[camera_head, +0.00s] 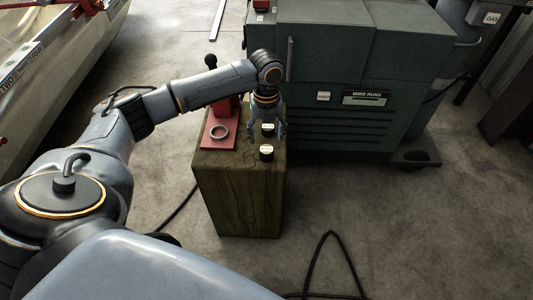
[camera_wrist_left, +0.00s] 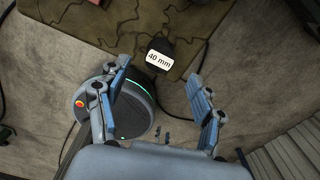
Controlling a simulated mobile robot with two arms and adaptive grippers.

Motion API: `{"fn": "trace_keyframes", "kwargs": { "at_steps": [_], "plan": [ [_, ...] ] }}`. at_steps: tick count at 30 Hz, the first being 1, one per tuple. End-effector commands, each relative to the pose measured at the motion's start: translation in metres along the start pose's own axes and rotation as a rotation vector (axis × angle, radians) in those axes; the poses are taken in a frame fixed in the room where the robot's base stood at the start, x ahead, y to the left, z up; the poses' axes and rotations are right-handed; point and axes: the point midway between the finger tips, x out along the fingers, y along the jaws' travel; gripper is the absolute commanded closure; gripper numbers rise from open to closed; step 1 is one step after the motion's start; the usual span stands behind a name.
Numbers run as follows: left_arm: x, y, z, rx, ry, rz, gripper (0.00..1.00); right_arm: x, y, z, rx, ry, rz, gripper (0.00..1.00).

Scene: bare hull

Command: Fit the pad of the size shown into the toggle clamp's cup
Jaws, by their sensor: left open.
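A red toggle clamp (camera_head: 222,104) with a black-knobbed lever stands on a wooden block. A grey ring-shaped cup (camera_head: 219,131) sits on its red base plate. Two dark pads with pale labels, a rear pad (camera_head: 267,129) and a front pad (camera_head: 266,154), stand on the block to the right of the clamp. My left gripper (camera_head: 267,137) is open, pointing down by the rear pad. In the left wrist view a black pad labelled "40 mm" (camera_wrist_left: 159,59) shows ahead, between the lines of the open left fingers (camera_wrist_left: 157,76), not gripped. My right gripper is out of view.
Cables lie on the floor. A hull (camera_head: 60,70) is at left.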

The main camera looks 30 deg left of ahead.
Motion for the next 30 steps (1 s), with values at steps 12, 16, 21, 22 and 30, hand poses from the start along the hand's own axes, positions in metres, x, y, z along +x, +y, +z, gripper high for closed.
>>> {"fn": "trace_keyframes", "kwargs": {
  "at_steps": [12,16,21,22,30],
  "plan": [
    [0.050,0.001,0.000,0.000,0.001,0.002,0.33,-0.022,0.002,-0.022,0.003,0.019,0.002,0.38],
    [0.062,0.000,0.000,0.001,-0.001,0.001,0.33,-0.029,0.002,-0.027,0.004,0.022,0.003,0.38],
    [0.063,0.000,0.000,0.001,-0.002,0.000,0.33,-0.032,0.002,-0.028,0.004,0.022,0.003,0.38],
    [0.063,0.000,0.000,0.001,-0.002,0.000,0.33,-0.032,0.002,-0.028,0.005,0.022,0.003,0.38],
    [0.063,0.000,0.000,0.000,-0.002,0.000,0.76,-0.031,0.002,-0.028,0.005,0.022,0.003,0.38]
  ]
}}
